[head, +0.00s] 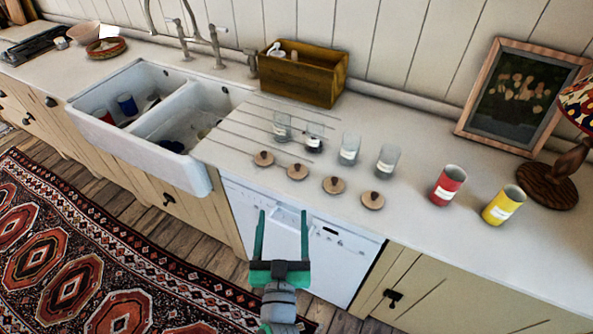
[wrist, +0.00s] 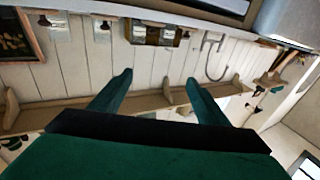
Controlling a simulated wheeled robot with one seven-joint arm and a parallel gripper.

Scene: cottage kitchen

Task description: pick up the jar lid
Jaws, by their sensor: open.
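Several round brown wooden jar lids with dark knobs lie in a row on the white counter in the head view: a left one (head: 264,158), a second (head: 297,172), a third (head: 333,185) and a right one (head: 373,200). Behind them stand labelled glass jars without lids: a left jar (head: 282,126), a jar with dark contents (head: 314,137), a third (head: 349,149) and a right one (head: 387,161). My gripper (head: 282,216) is open and empty, in front of the counter edge and apart from the lids. Its green fingers (wrist: 158,92) show in the wrist view, with no lid between them.
A red can (head: 447,185) and a yellow can (head: 503,205) stand right of the jars. A wooden box (head: 303,74) is behind. A double sink (head: 158,118) with a tall tap lies left. A framed picture (head: 522,98) and lamp (head: 552,184) stand at right. The front right counter is clear.

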